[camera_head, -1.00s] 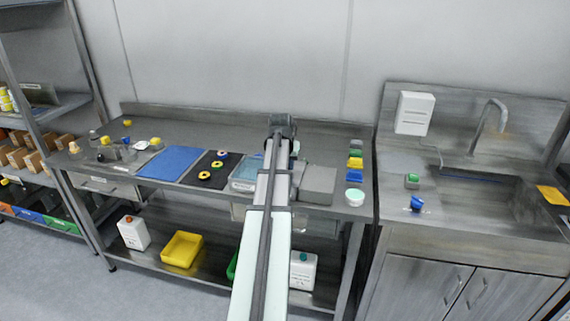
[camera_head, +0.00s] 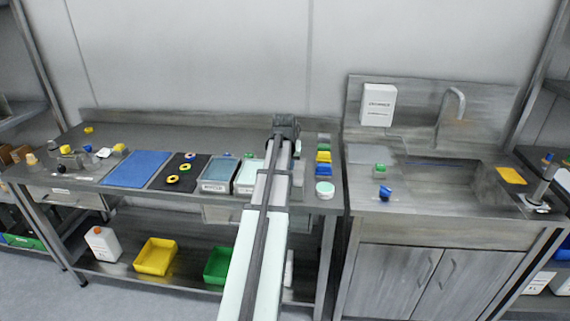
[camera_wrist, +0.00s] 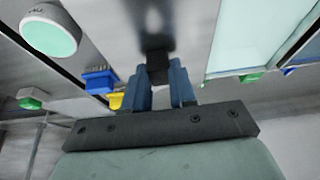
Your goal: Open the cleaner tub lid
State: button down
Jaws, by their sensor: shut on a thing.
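My gripper (camera_wrist: 158,78) is shut on a small dark knob (camera_wrist: 156,66) in the wrist view. The knob seems to belong to the flat grey lid (camera_wrist: 190,50) around it. In the head view the lid (camera_head: 298,180) shows partly at the right of my arm, which hides the rest and the fingers. Just left of my arm is a tub with a pale interior (camera_head: 247,178), uncovered, its label not readable. The wrist view shows this tub (camera_wrist: 243,40) at upper right, beside the lid. I cannot tell whether the lid touches the table.
A second tub with blue-grey content (camera_head: 219,174) stands left of the pale one. Black mat (camera_head: 180,172) and blue mat (camera_head: 138,169) lie further left. The sink (camera_head: 430,178) is at the right.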

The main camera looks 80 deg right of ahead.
jog(key=c, duration=0.9)
grip_release()
jog(key=shift+a+f, duration=0.2)
jog(key=shift+f, duration=0.05)
jog(key=v, duration=1.4)
jog(key=shift+d+r, duration=0.15)
jog(key=shift+d, duration=0.1)
